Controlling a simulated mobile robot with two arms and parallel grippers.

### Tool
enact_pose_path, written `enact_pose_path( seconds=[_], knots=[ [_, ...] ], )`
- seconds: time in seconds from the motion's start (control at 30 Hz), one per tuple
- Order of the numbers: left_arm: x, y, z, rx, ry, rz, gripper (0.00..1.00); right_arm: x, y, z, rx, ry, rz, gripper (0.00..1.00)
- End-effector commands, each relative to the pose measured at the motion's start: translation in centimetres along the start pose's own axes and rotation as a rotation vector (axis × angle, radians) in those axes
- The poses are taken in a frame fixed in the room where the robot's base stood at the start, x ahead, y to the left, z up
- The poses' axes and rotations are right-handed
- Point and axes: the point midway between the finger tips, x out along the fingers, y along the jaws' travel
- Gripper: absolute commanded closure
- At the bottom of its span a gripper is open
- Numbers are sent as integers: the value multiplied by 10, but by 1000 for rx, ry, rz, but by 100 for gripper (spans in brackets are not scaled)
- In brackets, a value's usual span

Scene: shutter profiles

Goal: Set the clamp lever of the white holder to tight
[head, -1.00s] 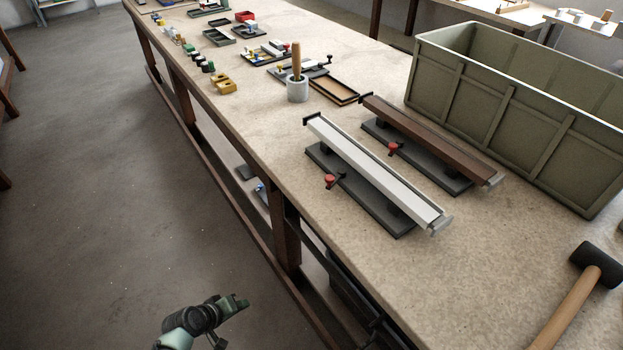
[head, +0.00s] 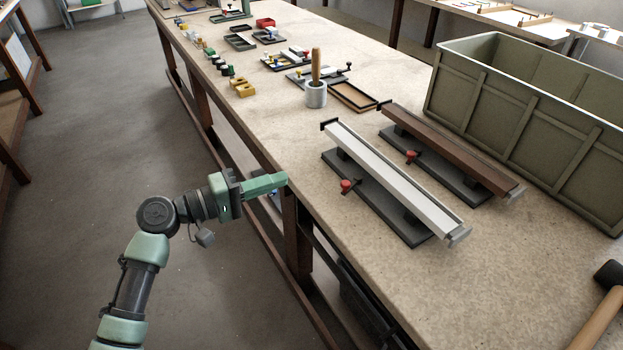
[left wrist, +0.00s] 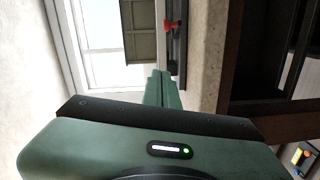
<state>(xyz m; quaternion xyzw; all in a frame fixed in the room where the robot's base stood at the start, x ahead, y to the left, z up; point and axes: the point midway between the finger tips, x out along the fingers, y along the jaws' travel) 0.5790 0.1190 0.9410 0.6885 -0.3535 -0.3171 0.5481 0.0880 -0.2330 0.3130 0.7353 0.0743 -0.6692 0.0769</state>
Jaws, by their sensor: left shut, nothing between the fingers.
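The white holder (head: 392,178) is a long white profile on a dark base, lying on the workbench. Its clamp lever (head: 347,186) has a red knob and sticks out on the side toward the bench's near edge. My left gripper (head: 284,180) is shut and empty, at the bench's near edge, to the left of the lever and apart from it. In the left wrist view the shut green fingers (left wrist: 162,84) point toward a red knob (left wrist: 172,26) beyond them. I cannot tell the lever's exact setting. My right gripper is not in view.
A brown holder (head: 455,148) with its own red-knobbed lever (head: 411,155) lies behind the white one. A large green crate (head: 530,130) stands at the right. A grey cup with a wooden handle (head: 316,95) stands farther back. A mallet (head: 600,315) lies at front right.

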Motion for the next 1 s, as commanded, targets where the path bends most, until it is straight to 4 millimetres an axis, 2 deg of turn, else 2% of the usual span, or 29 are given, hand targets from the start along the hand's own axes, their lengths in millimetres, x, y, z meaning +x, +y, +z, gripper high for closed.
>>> enact_pose_path(
  seconds=[0.17,0.5,0.7,1.0],
  knots=[
    [25,4,0,-1,-2,3,100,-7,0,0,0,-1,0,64],
    [98,3,0,-3,-1,3,100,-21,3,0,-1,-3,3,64],
    [104,2,28,-2,0,-1,100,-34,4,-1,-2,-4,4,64],
    [106,0,39,0,0,-3,100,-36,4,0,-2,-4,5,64]
  ],
)
